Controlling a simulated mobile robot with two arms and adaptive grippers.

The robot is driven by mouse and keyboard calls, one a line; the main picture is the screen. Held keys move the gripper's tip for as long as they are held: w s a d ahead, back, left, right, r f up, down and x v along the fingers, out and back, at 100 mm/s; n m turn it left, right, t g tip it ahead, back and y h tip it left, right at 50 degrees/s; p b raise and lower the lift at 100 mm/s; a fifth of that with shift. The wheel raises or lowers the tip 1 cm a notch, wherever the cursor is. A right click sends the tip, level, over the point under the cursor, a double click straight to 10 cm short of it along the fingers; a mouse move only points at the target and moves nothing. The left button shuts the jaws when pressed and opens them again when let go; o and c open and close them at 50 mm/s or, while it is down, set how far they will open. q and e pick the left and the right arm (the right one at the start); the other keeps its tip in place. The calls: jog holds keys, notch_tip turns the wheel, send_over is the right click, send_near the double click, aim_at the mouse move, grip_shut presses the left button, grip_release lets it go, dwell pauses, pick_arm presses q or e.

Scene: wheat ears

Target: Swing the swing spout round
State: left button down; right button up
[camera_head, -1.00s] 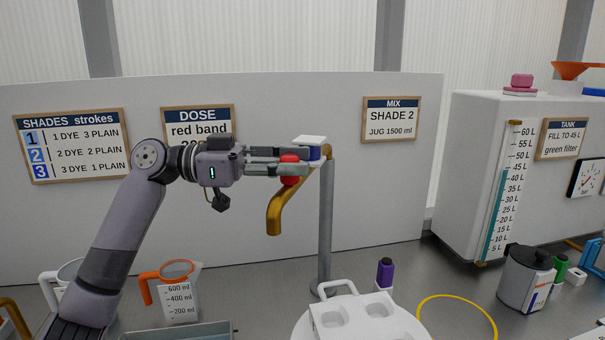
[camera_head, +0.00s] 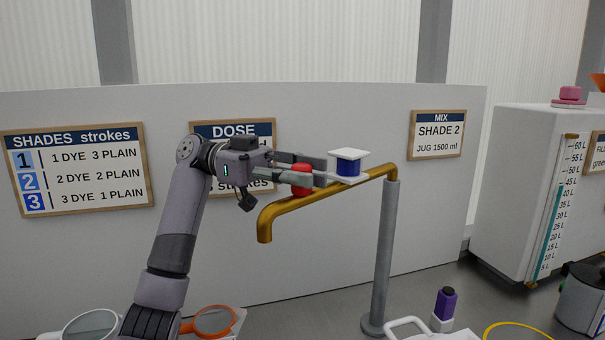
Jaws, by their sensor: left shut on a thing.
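The brass swing spout (camera_head: 287,208) sits on top of a grey upright post (camera_head: 385,260). It points left from the post, and its outlet bends down at the left end. A red knob (camera_head: 301,179) stands on the spout. My left gripper (camera_head: 318,176) comes in from the left and is shut on the red knob. A blue piece with a white cap (camera_head: 348,164) is just beyond the fingertips, above the spout. My right gripper is not in view.
An orange-rimmed jug (camera_head: 214,321) and a white-rimmed vessel (camera_head: 90,325) stand low at the left. A white tank (camera_head: 520,190) stands at the right. A low wall with signs is behind.

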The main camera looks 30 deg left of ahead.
pick_arm(q)
jog(key=shift+d+f, duration=0.1)
jog(key=c, duration=1.3)
grip_release()
jog(key=a, duration=0.7)
jog(key=shift+s+a, duration=0.15)
jog(key=shift+a, duration=0.15)
